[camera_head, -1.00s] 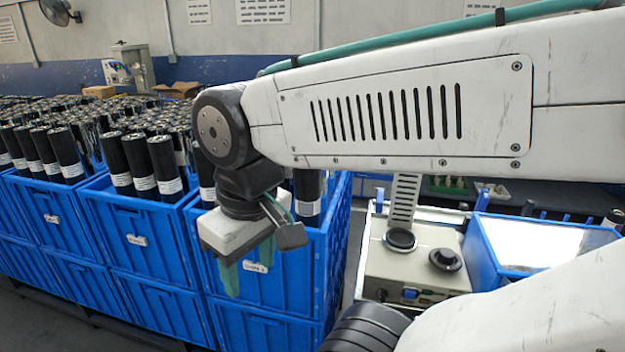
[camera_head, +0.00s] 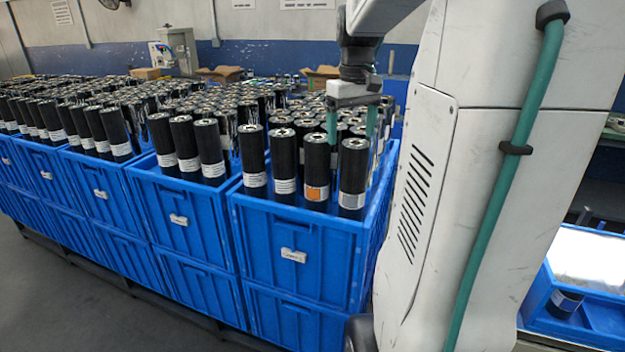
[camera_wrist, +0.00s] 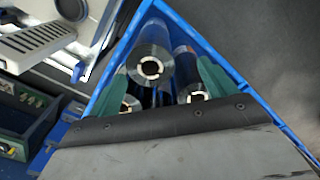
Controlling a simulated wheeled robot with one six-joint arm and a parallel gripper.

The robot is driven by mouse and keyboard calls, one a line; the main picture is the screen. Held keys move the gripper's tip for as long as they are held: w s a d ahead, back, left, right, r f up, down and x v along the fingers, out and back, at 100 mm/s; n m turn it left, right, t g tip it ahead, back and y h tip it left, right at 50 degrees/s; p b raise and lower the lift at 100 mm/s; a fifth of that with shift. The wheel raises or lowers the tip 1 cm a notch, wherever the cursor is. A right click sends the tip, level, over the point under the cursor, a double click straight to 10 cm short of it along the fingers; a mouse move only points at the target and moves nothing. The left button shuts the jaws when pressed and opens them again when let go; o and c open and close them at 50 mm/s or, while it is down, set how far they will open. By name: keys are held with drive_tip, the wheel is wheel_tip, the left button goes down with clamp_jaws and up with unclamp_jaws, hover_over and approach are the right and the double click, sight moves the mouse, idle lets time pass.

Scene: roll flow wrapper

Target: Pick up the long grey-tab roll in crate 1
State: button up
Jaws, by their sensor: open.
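The nearest blue crate (camera_head: 300,232) holds upright black rolls; the writing on its tag is too small to read. At its front right corner stands a black roll with a greyish label (camera_head: 351,200); I cannot tell its length against the others. My gripper (camera_head: 351,122) is open and points down over this crate, behind that roll, its green fingers apart among the roll tops. In the wrist view my gripper (camera_wrist: 165,85) shows a roll end (camera_wrist: 150,68) between and beyond its fingers, and another roll end (camera_wrist: 194,95) near the right finger. The palm hides the lower part.
A roll with an orange label (camera_head: 316,192) stands just left of the grey-labelled one. More blue crates (camera_head: 180,215) full of closely packed rolls stretch left. A blue bin (camera_head: 600,310) with a roll inside is at the right. Grey floor lies open at the front left.

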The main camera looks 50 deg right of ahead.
sight(354, 158)
drive_tip(key=shift+s+d+f, duration=0.2)
drive_tip(key=shift+d, duration=0.4)
drive_tip(key=shift+d+f, duration=0.1)
drive_tip(key=shift+f, duration=0.25)
wheel_tip(354, 158, down, 7)
drive_tip(key=shift+r, duration=0.1)
clamp_jaws()
